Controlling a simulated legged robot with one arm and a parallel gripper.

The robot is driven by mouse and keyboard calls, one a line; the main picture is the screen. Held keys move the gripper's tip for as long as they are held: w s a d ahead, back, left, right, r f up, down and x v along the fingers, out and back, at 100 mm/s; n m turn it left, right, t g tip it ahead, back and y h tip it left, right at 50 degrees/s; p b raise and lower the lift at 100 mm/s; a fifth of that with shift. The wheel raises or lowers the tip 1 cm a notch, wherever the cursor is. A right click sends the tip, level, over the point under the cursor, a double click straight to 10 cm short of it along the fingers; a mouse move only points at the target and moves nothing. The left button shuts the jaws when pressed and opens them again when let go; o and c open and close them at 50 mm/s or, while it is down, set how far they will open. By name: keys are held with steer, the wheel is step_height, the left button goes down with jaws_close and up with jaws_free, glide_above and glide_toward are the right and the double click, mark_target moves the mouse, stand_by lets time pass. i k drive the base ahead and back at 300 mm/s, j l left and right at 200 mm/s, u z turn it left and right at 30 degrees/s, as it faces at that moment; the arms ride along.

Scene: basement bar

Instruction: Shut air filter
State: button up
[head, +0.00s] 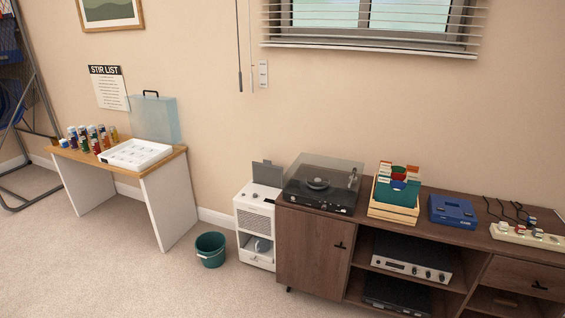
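A white floor-standing unit (255,222), which looks like the air filter, stands against the wall between the small table and the wooden cabinet. A grey flap (267,173) stands raised at its top rear. Small dark knobs or buttons show on its top, and a slatted grille is on its upper front. Its lower front has an opening with a pale grey rounded part inside; I cannot tell whether this is a tank or a handle. The cabinet hides part of its right side. My gripper is not in view.
A green bucket (210,249) stands on the carpet just left of the unit. A wooden cabinet (314,243) with a turntable (318,183) on top stands close on its right. A white-legged table (169,203) is farther left. Carpet in front is clear.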

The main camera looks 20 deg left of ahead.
mark_target(266, 173)
steer(key=i+j+u, duration=0.2)
steer(key=i+j, duration=1.2)
steer(key=j, duration=0.2)
steer(key=i+j+u, duration=0.2)
steer(key=i+j, duration=1.15)
steer(key=i, duration=0.2)
